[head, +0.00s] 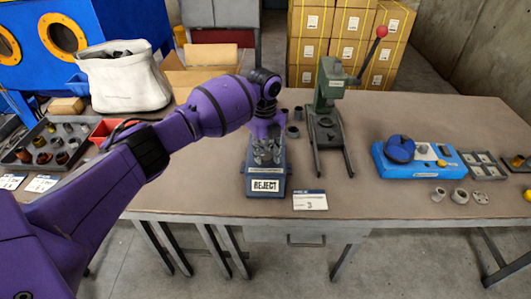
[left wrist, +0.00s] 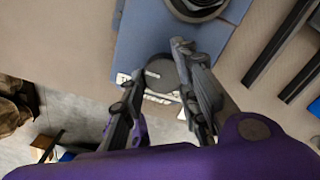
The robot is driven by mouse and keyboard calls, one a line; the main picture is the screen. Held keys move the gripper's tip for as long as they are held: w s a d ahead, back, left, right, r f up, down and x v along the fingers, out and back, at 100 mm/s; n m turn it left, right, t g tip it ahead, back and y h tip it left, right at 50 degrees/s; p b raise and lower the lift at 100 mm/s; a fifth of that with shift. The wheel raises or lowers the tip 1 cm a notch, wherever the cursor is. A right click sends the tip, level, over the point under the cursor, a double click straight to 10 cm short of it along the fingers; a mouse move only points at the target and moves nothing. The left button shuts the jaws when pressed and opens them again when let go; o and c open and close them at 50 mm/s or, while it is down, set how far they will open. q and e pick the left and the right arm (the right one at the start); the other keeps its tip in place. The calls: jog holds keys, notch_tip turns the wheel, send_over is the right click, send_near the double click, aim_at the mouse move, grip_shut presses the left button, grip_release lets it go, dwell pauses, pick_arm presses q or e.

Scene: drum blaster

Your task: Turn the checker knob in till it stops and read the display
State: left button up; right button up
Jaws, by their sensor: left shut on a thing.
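The blue-grey checker (head: 283,187) stands near the front edge of the bench in the head view. Its white display (head: 265,185) reads REJECT. In the left wrist view, the checker body (left wrist: 145,37) lies under my gripper, and its round black knob (left wrist: 161,77) with a white mark sits between the fingers. My left gripper (left wrist: 156,68) is shut on the knob, one finger on each side. In the head view my left gripper (head: 267,149) comes down over the checker and hides the knob. My right gripper is not in view.
A green press (head: 329,104) with a red-knobbed lever stands right of the checker. A label card (head: 310,200) lies before it. Further right is a blue device (head: 428,166) with loose rings. A parts tray (head: 53,145) and white bag (head: 123,80) are left.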

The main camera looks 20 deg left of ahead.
aim_at(264, 156)
pick_arm(q)
jog(key=shift+s+a+f, duration=0.15)
jog(key=shift+s+f, duration=0.2)
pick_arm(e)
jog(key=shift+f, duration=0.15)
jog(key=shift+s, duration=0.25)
pick_arm(q)
jog(key=o, duration=1)
jog(key=shift+a, duration=0.1)
jog(key=shift+c, duration=0.2)
jog(key=shift+r, duration=0.15)
jog(key=shift+w+r, duration=0.15)
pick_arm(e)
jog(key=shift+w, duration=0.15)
pick_arm(q)
notch_tip(264, 156, up, 12)
